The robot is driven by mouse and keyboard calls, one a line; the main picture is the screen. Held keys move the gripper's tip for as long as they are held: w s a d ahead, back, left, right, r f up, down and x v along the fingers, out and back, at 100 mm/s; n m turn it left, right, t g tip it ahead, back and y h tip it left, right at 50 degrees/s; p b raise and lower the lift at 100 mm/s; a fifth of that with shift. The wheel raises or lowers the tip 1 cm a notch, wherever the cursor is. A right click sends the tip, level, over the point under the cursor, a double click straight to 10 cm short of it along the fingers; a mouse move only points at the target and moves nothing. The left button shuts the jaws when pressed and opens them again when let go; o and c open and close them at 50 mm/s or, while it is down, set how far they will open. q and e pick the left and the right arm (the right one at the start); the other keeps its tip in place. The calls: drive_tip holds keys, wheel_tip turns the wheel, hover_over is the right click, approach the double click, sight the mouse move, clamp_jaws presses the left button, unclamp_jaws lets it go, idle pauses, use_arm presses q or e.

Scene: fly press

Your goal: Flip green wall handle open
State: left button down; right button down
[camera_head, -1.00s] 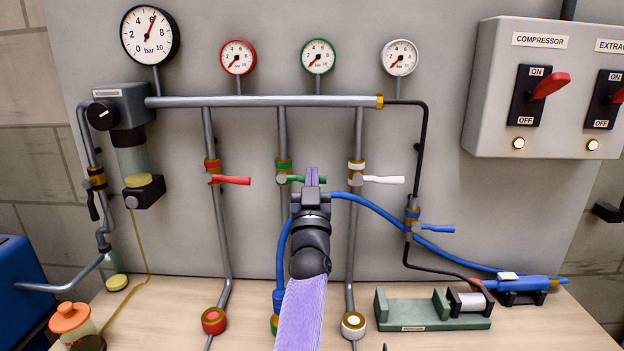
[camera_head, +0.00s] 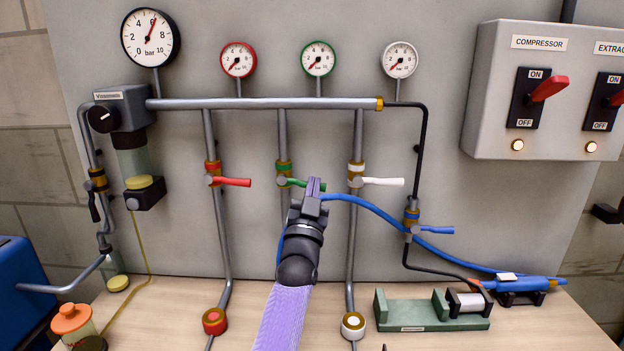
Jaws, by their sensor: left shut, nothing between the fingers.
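The green wall handle (camera_head: 300,182) is a small lever on the middle vertical pipe, below the green-rimmed gauge (camera_head: 318,58). It lies about horizontal, pointing right from its valve body (camera_head: 283,168). My left gripper (camera_head: 314,184) is in front of the handle's right end, with its purple fingers together and empty. It hides the handle's tip, and I cannot tell whether the fingers touch it. The lower part of the green valve's pipe is hidden behind my arm. My right gripper is not in view.
A red handle (camera_head: 232,182) is to the left and a white handle (camera_head: 384,181) to the right, both horizontal. A blue hose (camera_head: 378,212) runs right from behind my gripper. A green fixture (camera_head: 412,314) stands on the wooden bench (camera_head: 540,325).

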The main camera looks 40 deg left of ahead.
use_arm(q)
drive_tip(key=s+a+f+m+g+h+p, duration=0.1)
drive_tip(key=m+h+p, duration=0.3)
drive_tip(key=m, duration=0.6)
drive_tip(key=s+a+f+m+g+h+p, duration=0.2)
drive_tip(key=m+h, duration=0.4)
drive_tip(key=m, duration=0.3)
drive_tip(key=shift+s+a+f+m+h+p, duration=0.2)
drive_tip(key=shift+a+f+m+h+p, duration=0.25)
drive_tip(key=shift+f+p, duration=0.9)
drive_tip(key=shift+a, duration=0.1)
